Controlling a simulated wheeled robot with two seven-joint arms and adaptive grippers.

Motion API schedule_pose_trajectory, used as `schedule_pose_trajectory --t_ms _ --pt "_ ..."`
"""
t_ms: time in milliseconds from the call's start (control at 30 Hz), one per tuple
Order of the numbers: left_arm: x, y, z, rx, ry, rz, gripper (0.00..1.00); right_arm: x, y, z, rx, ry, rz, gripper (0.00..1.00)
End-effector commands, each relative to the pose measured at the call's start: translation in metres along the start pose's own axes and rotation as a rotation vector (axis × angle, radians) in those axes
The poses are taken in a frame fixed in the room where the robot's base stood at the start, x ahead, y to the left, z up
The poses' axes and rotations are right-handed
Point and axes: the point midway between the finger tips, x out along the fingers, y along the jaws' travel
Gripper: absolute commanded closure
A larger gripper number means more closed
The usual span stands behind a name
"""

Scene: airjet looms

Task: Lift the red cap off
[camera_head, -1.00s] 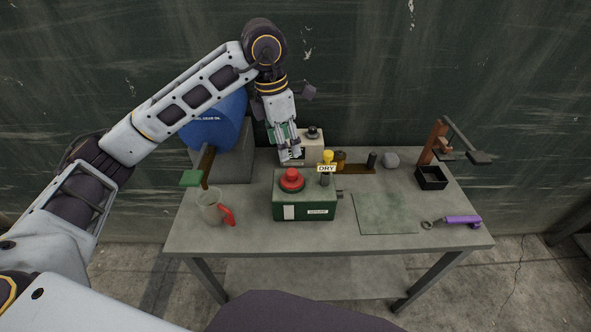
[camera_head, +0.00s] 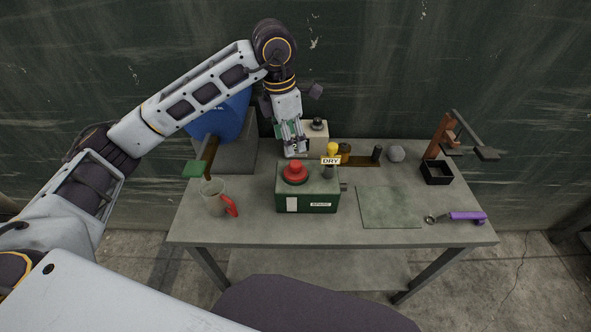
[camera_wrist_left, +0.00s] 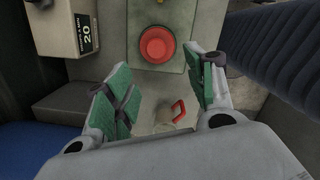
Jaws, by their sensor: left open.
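The red cap (camera_head: 295,171) sits on top of the green box (camera_head: 308,200) in the middle of the table. It also shows in the left wrist view as a round red disc (camera_wrist_left: 157,44), ahead of and between the fingers. My left gripper (camera_head: 296,152) is above and behind the cap in the head view, pointing down and apart from it. In the left wrist view its green finger pads (camera_wrist_left: 160,95) are spread wide with nothing held between them. My right gripper is in neither view.
A pitcher with a red handle (camera_head: 215,197) stands left of the green box. A pale box with a black knob (camera_head: 318,135) stands behind it. A yellow-topped item with a DRY tag (camera_head: 331,160) is close on the right. A flat mat (camera_head: 389,207) lies further right.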

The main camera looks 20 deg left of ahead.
Motion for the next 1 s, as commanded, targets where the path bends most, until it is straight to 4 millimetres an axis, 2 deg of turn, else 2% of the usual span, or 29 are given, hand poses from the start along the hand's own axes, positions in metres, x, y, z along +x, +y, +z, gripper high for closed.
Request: schedule_pose_trajectory --t_ms 200,400,700,1000 --pt "0.03 0.0 0.0 0.0 0.002 -0.002 0.45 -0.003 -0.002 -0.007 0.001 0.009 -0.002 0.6" --pt "0.051 0.0 0.0 -0.001 0.001 -0.001 0.45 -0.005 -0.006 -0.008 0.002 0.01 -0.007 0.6" --pt "0.058 0.001 0.0 0.0 0.0 0.001 0.45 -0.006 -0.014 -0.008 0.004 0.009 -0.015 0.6" --pt "0.062 0.001 0.001 0.0 0.0 -0.001 0.45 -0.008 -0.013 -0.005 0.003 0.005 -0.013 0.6"
